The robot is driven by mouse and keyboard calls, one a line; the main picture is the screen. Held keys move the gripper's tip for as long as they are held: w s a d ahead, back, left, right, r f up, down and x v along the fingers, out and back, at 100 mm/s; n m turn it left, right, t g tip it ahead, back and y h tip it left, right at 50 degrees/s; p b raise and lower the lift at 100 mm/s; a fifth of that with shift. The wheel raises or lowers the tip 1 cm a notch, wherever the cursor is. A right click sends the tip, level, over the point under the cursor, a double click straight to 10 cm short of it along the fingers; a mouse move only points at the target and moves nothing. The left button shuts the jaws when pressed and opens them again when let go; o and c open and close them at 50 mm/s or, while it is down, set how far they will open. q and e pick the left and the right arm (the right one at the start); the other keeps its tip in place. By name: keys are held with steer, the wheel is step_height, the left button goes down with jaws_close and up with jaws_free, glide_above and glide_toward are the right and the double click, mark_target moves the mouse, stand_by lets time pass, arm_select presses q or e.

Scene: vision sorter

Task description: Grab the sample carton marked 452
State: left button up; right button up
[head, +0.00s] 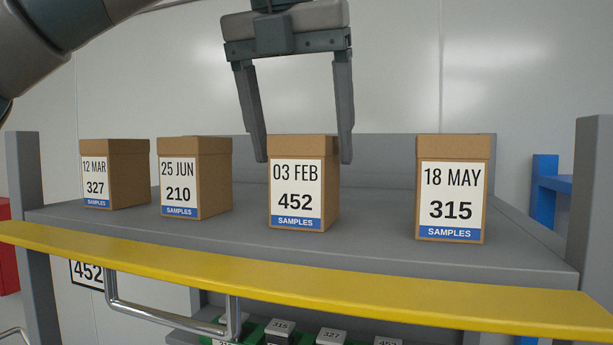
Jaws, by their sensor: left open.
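The sample carton marked 452 (328,190) stands upright on the grey shelf, third from the left. It is a brown box whose white label reads 03 FEB, 452, SAMPLES. My left gripper (304,160) is open and empty, pointing down from above. Its two fingers reach down around the top of this carton, one tip near its upper left edge and the other near its upper right side. I cannot tell how far the fingertips are from the carton in depth. My right gripper is not in view.
Cartons marked 327 (128,175), 210 (210,180) and 315 (455,148) share the grey shelf (370,235), with gaps between them. A yellow bar (300,284) runs along the shelf's front. Grey posts (590,200) flank it. Small numbered items (331,337) sit below.

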mark_target(310, 174)
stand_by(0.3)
arm_select(q)
steer(key=shift+d+p+x, duration=0.25)
steer(key=shift+p+x, duration=1.25)
steer(key=shift+x, duration=0.5)
steer(key=shift+w+d+f, duration=0.1)
steer(key=shift+w+f, duration=0.05)
steer(key=shift+f, duration=0.4)
steer(key=c, duration=1.5)
steer(key=shift+r, duration=0.25)
